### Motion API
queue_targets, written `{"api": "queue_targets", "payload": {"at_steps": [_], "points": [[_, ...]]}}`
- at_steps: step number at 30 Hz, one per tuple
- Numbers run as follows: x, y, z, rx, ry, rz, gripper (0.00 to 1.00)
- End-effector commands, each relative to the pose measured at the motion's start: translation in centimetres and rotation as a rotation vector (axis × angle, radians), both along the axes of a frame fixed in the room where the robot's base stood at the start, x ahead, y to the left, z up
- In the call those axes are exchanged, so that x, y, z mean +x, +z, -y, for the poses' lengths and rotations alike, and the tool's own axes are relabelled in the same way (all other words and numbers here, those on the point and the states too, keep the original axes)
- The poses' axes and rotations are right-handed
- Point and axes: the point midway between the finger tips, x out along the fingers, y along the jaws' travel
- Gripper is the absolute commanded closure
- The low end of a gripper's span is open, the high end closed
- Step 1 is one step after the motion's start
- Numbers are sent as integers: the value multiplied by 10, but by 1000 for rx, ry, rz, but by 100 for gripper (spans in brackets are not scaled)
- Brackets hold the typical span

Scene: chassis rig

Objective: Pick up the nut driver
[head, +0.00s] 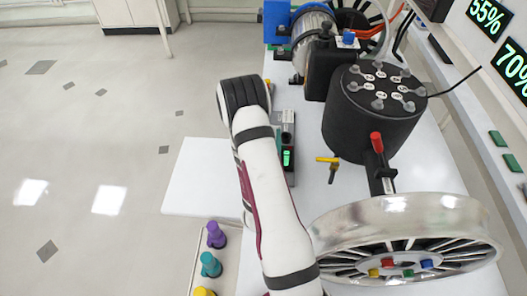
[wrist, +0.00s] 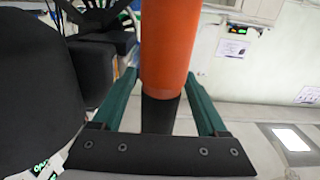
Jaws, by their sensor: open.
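In the wrist view, an orange-red cylinder (wrist: 168,45) with a black lower part (wrist: 158,112) stands between the two teal fingers of my gripper (wrist: 158,95). It looks like the nut driver's handle, but I cannot be sure. The jaws are open, and a gap shows at the sides of the cylinder. In the head view I cannot make out my gripper. That view shows a red-topped black tool (head: 376,142) beside the black drum; I cannot tell whether it is the same thing.
A large black drum (head: 372,118) with several knobs stands behind a silver spoked wheel (head: 400,215). A yellow-handled tool (head: 327,160) and a device with a green display (head: 288,158) are on the white table (head: 195,190). Purple (head: 216,234) and teal (head: 210,263) pieces stand at lower left.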

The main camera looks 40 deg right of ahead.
Motion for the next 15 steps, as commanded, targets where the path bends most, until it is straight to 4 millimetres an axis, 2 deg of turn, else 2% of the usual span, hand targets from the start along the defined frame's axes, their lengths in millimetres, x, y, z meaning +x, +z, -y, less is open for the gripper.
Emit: {"api": "queue_targets", "payload": {"at_steps": [2, 3, 15], "points": [[0, 0, 0, 0, 0, 0, 24], [0, 0, 0, 0, 0, 0, 28], [0, 0, 0, 1, 0, 1, 100]]}}
